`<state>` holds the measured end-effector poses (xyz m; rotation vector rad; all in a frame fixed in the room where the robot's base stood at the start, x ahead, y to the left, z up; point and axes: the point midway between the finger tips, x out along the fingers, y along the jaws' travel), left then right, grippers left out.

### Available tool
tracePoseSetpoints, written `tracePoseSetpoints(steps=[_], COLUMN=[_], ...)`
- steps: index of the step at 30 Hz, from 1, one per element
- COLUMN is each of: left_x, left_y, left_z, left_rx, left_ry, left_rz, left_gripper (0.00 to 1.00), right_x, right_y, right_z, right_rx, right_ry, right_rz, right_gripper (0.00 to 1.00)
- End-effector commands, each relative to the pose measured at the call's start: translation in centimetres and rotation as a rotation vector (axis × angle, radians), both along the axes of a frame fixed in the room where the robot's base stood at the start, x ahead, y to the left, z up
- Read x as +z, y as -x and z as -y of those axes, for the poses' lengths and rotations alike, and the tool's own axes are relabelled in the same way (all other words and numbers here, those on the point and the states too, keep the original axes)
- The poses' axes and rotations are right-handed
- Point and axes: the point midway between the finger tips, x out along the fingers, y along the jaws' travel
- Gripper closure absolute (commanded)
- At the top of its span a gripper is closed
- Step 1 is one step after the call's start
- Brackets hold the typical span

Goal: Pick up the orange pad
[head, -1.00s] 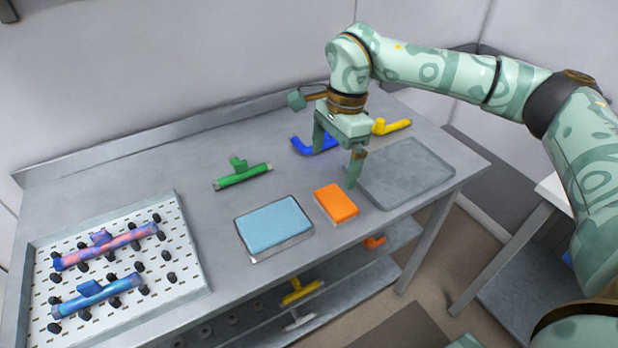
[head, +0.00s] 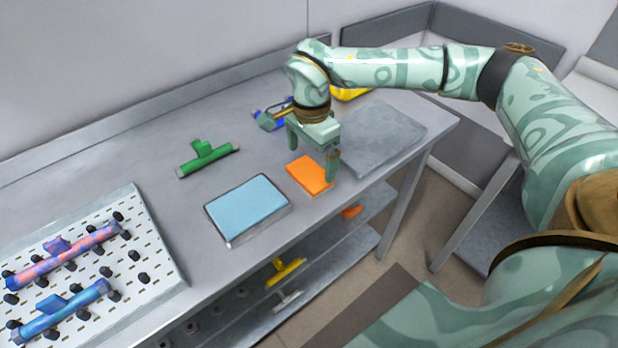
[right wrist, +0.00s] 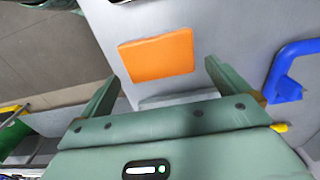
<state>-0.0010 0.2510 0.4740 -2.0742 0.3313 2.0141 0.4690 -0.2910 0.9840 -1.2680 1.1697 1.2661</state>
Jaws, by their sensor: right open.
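The orange pad (head: 310,175) lies flat on the metal table near its front edge, between the blue pad and the grey mat. It also shows whole in the right wrist view (right wrist: 157,55), ahead of the fingers. My right gripper (head: 313,166) is open and empty, pointing down above the pad. In the head view its one finger shows at the pad's right side and the other behind it. In the right wrist view the fingertips (right wrist: 163,72) are spread wider than the pad, with no visible contact. My left gripper is not in view.
A blue pad in a tray (head: 247,208) lies left of the orange pad. A grey mat (head: 375,138) lies to the right. A green T-piece (head: 207,157), a blue piece (right wrist: 287,80) and a yellow piece (head: 350,93) lie behind. A pegboard (head: 150,262) holds two tubes at left.

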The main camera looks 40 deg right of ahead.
Motion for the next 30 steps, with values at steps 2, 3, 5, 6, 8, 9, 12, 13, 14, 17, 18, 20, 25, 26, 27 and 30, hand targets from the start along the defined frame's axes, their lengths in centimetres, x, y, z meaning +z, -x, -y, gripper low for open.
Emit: tracePoseSetpoints(steps=[2,3,5,6,8,9,12,13,14,17,18,20,25,26,27,30], left_x=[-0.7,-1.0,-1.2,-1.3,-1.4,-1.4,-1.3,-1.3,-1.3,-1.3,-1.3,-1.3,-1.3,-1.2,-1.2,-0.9], left_y=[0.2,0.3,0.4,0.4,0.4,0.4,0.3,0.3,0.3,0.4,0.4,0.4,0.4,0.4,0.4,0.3], left_z=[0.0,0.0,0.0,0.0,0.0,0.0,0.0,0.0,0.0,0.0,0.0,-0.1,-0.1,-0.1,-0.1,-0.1], left_rx=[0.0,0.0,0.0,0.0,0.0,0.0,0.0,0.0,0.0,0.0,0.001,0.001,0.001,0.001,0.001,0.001], left_ry=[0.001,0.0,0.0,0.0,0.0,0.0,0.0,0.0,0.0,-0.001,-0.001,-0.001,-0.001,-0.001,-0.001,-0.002], left_rz=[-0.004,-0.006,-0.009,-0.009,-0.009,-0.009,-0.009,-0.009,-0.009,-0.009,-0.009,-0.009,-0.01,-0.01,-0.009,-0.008], left_gripper=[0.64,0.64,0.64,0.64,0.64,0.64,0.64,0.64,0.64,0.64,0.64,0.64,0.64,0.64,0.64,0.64], right_x=[-1.7,-2.5,-3.4,-3.9,-4.2,-4.2,-4.0,-4.0,-4.0,-4.0,-4.0,-4.0,-4.0,-3.9,-3.8,-3.1], right_y=[0.2,0.3,0.2,0.3,0.2,0.2,0.2,0.2,0.2,0.2,0.2,0.2,0.2,0.2,0.2,0.2], right_z=[-0.3,-0.5,-0.4,-0.4,-0.4,-0.4,-0.4,-0.4,-0.4,-0.4,-0.4,-0.4,-0.4,-0.4,-0.4,-0.4], right_rx=[0.001,0.001,0.0,0.0,-0.001,-0.001,-0.001,-0.001,-0.001,-0.001,-0.001,-0.001,-0.001,-0.001,-0.001,0.0], right_ry=[0.0,-0.001,-0.001,-0.001,0.0,0.0,0.0,0.0,0.0,0.0,0.0,0.0,0.0,0.0,0.0,0.0], right_rz=[-0.005,-0.006,-0.005,-0.005,-0.003,-0.002,-0.001,-0.001,-0.001,-0.001,-0.001,-0.001,-0.001,-0.001,-0.001,0.001], right_gripper=[0.0,0.0,0.0,0.0,0.0,0.0,0.0,0.0,0.06,0.33,0.33,0.33,0.34,0.34,0.34,0.34])
